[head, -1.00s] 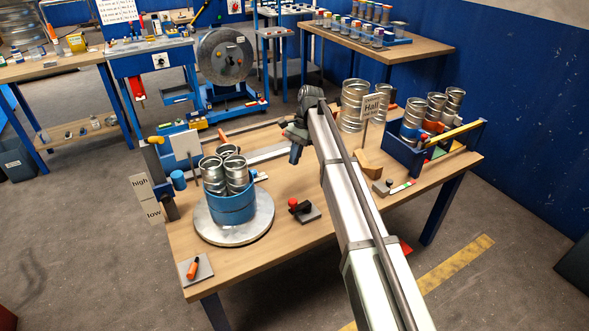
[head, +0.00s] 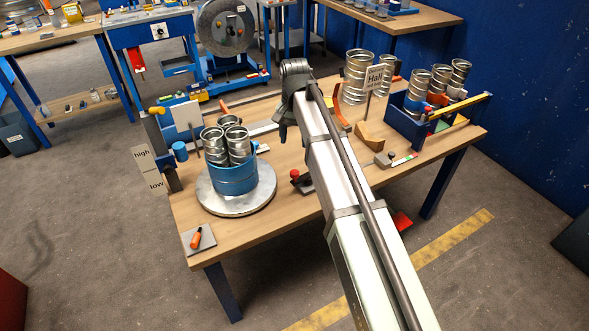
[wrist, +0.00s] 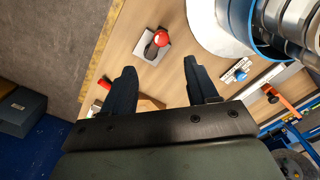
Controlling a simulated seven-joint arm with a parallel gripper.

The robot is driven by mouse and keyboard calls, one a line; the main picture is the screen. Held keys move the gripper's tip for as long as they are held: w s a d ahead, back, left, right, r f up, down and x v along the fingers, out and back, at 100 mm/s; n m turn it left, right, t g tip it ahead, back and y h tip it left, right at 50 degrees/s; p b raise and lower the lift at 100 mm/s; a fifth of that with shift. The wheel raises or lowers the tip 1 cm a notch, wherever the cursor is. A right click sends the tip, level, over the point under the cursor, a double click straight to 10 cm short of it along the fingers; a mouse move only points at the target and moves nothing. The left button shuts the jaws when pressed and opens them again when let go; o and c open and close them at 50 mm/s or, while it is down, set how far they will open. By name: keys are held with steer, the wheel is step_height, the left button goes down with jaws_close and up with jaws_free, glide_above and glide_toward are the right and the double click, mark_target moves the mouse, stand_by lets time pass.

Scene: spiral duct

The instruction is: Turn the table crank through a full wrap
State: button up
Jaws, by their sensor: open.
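A short black crank with a red ball knob (head: 295,174) sits on a small plate right of the turntable; my arm partly covers it in the head view. In the wrist view the red knob (wrist: 161,39) and its pale plate (wrist: 143,52) show whole, beyond and between my fingertips. My gripper (head: 284,138) is over the table behind the crank, its fingers (wrist: 160,70) apart, empty and not touching the knob. The round grey turntable (head: 224,205) carries a blue bin (head: 233,180) holding several metal duct pieces.
An orange handle (head: 196,238) lies on a plate at the front left corner. A wooden wedge (head: 369,136), a "Hall" sign (head: 375,78) and a blue rack (head: 405,121) of ducts stand right. High/low signs (head: 150,171) are left. Bare tabletop (head: 280,220) lies in front.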

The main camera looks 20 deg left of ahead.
mark_target(294, 172)
steer(key=shift+n, duration=0.8)
steer(key=f, duration=1.4)
steer(key=shift+w, duration=0.25)
steer(key=shift+c, duration=0.2)
steer(key=shift+r, duration=0.1)
jaws_close()
